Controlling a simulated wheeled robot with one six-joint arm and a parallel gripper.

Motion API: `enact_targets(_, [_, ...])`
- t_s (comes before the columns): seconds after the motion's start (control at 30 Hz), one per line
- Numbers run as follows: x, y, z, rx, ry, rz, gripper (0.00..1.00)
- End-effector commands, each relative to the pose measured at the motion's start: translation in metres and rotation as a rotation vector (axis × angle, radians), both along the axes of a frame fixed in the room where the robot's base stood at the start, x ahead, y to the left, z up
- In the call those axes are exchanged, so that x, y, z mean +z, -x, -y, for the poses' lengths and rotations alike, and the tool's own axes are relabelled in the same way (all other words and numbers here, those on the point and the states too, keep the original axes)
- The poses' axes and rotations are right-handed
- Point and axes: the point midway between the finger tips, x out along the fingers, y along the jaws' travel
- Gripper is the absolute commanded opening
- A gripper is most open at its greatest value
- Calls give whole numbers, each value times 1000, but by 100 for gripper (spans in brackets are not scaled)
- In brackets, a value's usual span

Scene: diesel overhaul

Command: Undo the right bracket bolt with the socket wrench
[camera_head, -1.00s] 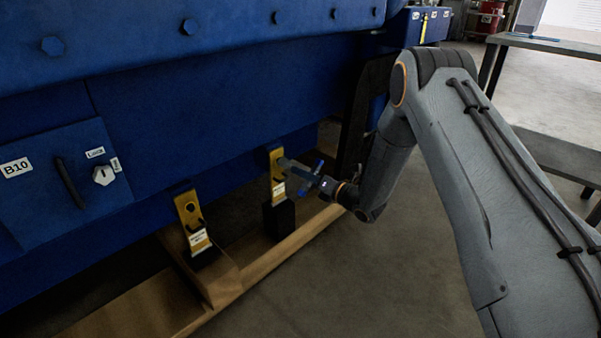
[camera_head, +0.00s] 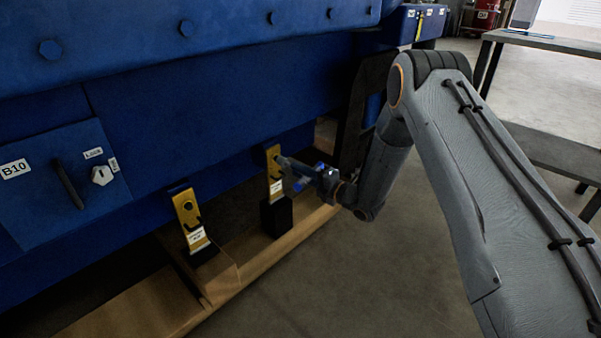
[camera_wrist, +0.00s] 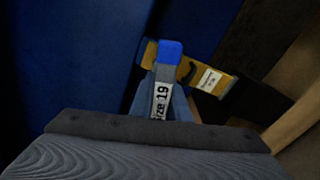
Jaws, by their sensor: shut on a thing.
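The right bracket (camera_head: 275,176) is a yellow plate with a white label, on the blue engine's lower side above a black block. My gripper (camera_head: 312,177) is shut on the socket wrench (camera_head: 289,165), whose grey shaft points left to the bracket's upper part. The left bracket (camera_head: 190,222) is a similar yellow plate.
The blue engine housing (camera_head: 220,100) fills the left and top, with a panel marked B10 (camera_head: 60,180). A wooden beam (camera_head: 255,262) runs below the brackets. A grey table (camera_head: 545,45) stands at the far right. Open floor lies right of the beam.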

Motion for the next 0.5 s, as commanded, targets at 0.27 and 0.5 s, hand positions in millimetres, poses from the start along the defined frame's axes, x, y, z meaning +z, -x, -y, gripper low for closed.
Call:
enact_targets(0.27, [1,0,0,0,-122,-155,0])
enact_targets(0.5, [1,0,0,0,-229,-291,0])
